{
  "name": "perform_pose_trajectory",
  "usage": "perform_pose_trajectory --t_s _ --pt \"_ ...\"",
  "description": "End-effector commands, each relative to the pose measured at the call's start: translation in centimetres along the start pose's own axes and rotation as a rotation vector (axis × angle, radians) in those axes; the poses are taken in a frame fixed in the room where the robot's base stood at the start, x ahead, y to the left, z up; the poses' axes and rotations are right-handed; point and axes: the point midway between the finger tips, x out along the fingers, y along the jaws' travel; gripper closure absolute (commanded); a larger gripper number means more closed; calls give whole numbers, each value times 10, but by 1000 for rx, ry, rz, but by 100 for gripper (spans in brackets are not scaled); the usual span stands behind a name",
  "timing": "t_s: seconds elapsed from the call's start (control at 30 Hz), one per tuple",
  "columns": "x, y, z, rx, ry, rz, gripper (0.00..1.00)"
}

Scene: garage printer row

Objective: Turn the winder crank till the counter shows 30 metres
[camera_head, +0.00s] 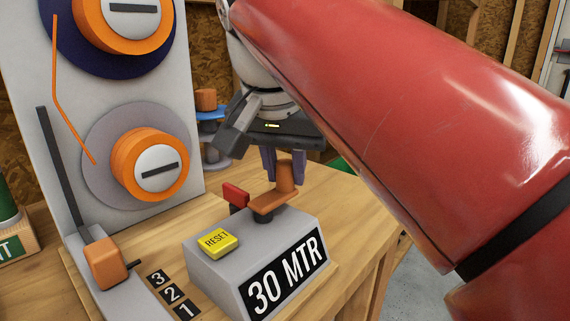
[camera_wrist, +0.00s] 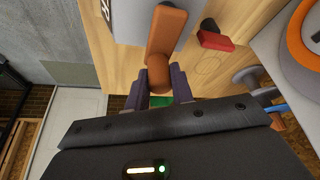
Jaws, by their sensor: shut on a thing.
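The winder crank (camera_head: 270,202) is an orange arm with an upright knob (camera_head: 285,176), on top of a grey counter box (camera_head: 230,271). The counter's display (camera_head: 287,275) reads 30 MTR. My gripper (camera_head: 284,168) is above the crank with its purple fingers around the knob. In the wrist view my gripper (camera_wrist: 160,85) has one finger on each side of the orange knob (camera_wrist: 159,74), shut on it. The crank arm (camera_wrist: 167,30) runs up from the knob in that view.
A yellow RESET button (camera_head: 217,243) and a red lever (camera_head: 235,195) sit close to the crank. A grey panel with orange spools (camera_head: 150,165) stands at the left. An orange block (camera_head: 105,262) is beside a 1-2-3 scale (camera_head: 172,295). Bare wooden table (camera_head: 345,215) lies right of the box.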

Motion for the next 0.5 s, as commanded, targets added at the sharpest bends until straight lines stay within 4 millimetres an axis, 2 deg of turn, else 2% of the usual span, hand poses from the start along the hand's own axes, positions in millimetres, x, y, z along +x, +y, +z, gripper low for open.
perform_pose_trajectory --t_s 0.37,0.4,0.5 --pt "1 0 0 4 -3 4 100" --pt "1 0 0 4 -3 4 76" --pt "1 0 0 4 -3 3 62"
